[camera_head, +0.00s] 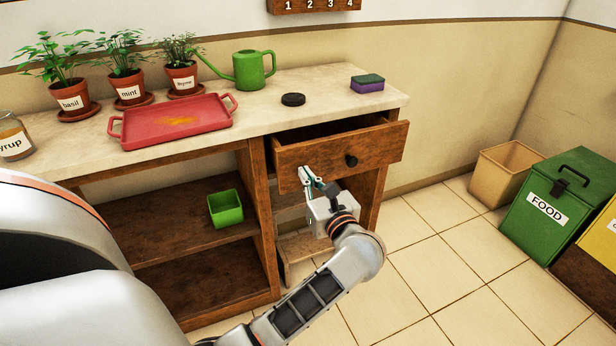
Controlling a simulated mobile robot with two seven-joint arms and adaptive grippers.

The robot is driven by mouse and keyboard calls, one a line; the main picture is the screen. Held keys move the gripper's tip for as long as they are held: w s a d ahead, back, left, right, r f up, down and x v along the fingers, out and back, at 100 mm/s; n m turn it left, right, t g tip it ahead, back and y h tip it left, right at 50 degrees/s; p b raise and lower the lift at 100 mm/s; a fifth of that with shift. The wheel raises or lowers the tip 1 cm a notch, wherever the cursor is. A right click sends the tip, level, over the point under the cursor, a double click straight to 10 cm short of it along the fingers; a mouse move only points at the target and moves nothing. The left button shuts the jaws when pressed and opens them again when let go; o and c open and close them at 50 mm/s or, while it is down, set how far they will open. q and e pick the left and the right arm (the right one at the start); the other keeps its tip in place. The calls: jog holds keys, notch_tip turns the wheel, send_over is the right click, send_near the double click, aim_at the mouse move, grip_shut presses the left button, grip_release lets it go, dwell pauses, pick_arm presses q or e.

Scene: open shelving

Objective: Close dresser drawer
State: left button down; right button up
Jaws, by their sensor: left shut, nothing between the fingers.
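The dresser drawer (376,143) is wooden with a dark round knob (351,160). It stands pulled out from under the light stone top of the dresser (331,91), with a dark gap showing behind its front panel. My left gripper (304,174) is shut and empty, at the lower left part of the drawer front, left of the knob. I cannot tell whether its fingertips touch the wood. My right gripper is not in view.
On the top stand potted herbs (128,91), a red tray (176,122), a green watering can (249,69), a black disc (293,99) and a sponge (367,83). A green box (225,208) sits on the shelf. Bins (548,209) stand at right; tiled floor between is clear.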

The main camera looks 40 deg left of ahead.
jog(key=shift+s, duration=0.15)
pick_arm(q)
jog(key=x, duration=0.9)
jog(key=shift+w+a+b, duration=0.15)
jog(key=shift+a+b, duration=0.15)
jog(key=shift+b, duration=0.1)
jog(key=shift+w+a, duration=0.1)
jog(key=shift+a, duration=0.15)
jog(key=shift+r, duration=0.15)
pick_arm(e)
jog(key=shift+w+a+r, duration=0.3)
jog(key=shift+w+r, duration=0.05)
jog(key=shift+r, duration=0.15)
